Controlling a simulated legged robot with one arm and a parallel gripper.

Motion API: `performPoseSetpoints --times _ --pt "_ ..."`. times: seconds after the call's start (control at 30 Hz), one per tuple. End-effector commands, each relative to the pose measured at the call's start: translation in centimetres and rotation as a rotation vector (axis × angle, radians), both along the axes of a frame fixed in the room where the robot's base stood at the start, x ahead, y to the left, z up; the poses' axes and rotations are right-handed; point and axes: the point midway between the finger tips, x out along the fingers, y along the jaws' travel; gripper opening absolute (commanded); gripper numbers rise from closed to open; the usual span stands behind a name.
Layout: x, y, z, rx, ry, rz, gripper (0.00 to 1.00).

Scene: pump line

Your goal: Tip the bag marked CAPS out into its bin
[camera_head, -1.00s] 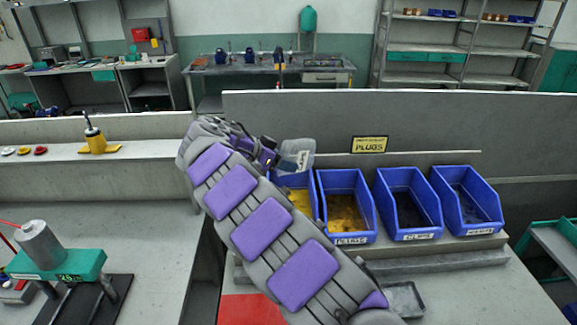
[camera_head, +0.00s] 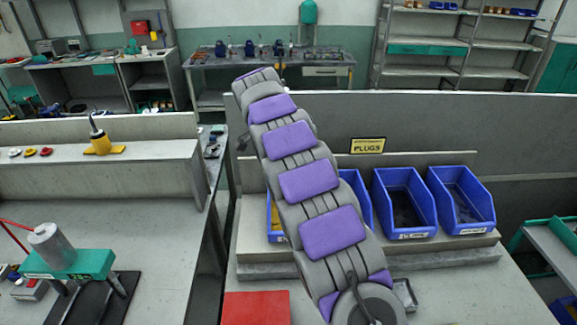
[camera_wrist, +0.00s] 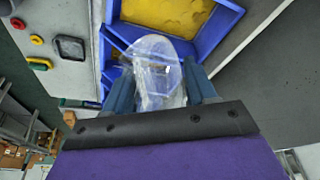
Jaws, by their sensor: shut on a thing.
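A clear plastic bag (camera_wrist: 157,72) is between the two fingers of my gripper (camera_wrist: 161,92) in the wrist view, and the fingers are shut on it. I cannot read a mark on the bag or tell what is inside. Beyond it, in the same view, is a blue bin (camera_wrist: 222,22) with yellow contents (camera_wrist: 165,14). In the head view my arm hides the gripper and the bag. The arm also covers most of the leftmost blue bin (camera_head: 274,222) and part of the one beside it. The bin labels are too small to read surely.
Two more blue bins, one right of centre (camera_head: 405,204) and one at the far right (camera_head: 462,200), stand on the same ledge. A grey partition with a PLUGS sign (camera_head: 367,146) rises behind. A red panel (camera_head: 256,308) lies in front. A yellow fixture (camera_head: 100,142) stands on the left shelf.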

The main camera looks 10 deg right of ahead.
Motion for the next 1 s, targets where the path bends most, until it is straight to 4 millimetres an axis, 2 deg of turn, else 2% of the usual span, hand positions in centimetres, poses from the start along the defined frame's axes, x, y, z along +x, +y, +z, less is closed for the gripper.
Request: performPoseSetpoints --times 0.03,0.2,0.47,1.0 --pt "0.1 0.0 0.9 0.05 0.013 -0.002 0.27" --pt "0.1 0.0 1.3 0.195 0.063 -0.001 0.27" --pt "0.0 0.0 1.1 0.281 0.095 0.0 0.27" --pt "0.1 -0.1 2.5 0.585 0.194 -0.003 0.27"
